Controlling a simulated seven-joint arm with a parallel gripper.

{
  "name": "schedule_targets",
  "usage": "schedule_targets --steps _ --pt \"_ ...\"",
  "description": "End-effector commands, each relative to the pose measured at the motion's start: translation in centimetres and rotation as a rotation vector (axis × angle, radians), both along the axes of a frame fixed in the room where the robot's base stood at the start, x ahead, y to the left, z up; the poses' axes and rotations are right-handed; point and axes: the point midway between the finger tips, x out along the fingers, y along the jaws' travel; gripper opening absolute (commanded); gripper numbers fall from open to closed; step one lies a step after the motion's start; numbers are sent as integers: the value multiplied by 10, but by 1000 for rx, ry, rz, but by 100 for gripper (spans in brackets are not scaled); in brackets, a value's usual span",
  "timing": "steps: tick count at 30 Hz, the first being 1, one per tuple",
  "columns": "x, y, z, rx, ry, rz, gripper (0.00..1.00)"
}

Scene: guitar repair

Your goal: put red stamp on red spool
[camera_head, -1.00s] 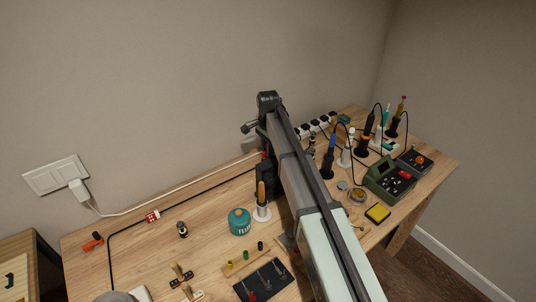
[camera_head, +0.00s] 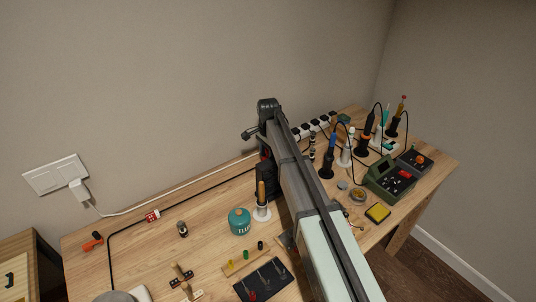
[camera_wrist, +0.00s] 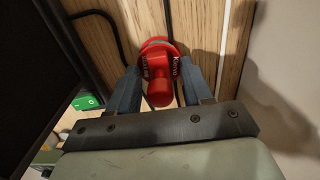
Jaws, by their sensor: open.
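In the wrist view, my gripper (camera_wrist: 160,68) is open, with one finger on each side of a red piece with a rounded end, which looks like the red stamp (camera_wrist: 160,92). It points toward the camera. Directly beyond it is a round red rim with lettering, which looks like the red spool (camera_wrist: 155,43). The stamp overlaps the spool in this view; their contact is hidden. Whether the fingers touch the red piece I cannot tell. In the head view my arm hides most of this spot, and the fingertips do not show.
A black cable (camera_wrist: 100,18) runs along the wood beside the spool. A green item (camera_wrist: 86,101) lies at left. Soldering tools crowd the right.

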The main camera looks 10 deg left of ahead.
Motion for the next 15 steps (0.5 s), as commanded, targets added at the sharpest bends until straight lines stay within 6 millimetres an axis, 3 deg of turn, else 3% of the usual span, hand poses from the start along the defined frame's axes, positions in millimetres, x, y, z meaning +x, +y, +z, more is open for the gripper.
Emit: schedule_targets --steps 8,15 --pt "0 0 6 0 0 0 49" --pt "1 0 41 1 -2 0 49"
